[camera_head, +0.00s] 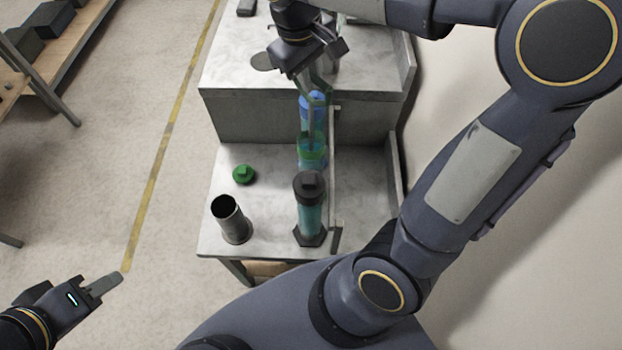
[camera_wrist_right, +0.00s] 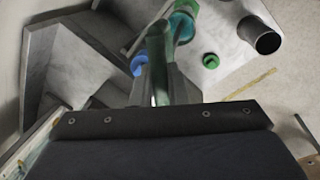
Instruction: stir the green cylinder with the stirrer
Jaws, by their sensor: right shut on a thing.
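The green cylinder (camera_head: 311,155) stands open-topped with a green rim on the lower bench, between a blue-capped cylinder (camera_head: 311,103) behind and a black-capped cylinder (camera_head: 310,212) in front. My right gripper (camera_head: 320,83) is shut on the stirrer (camera_wrist_right: 157,52), a greenish rod, above the blue-capped cylinder. The stirrer reaches down toward the green cylinder, which also shows in the right wrist view (camera_wrist_right: 181,24). Its lower end overlaps the green rim; I cannot tell how deep it is. My left gripper (camera_head: 107,284) is far from the bench at lower left; its jaw gap is unclear.
A loose green cap (camera_head: 243,174) lies left of the green cylinder. An open metal cup (camera_head: 232,222) stands near the bench's front left corner. A raised grey bench block (camera_head: 255,115) is behind, and an upright metal edge (camera_head: 336,170) runs close on the right.

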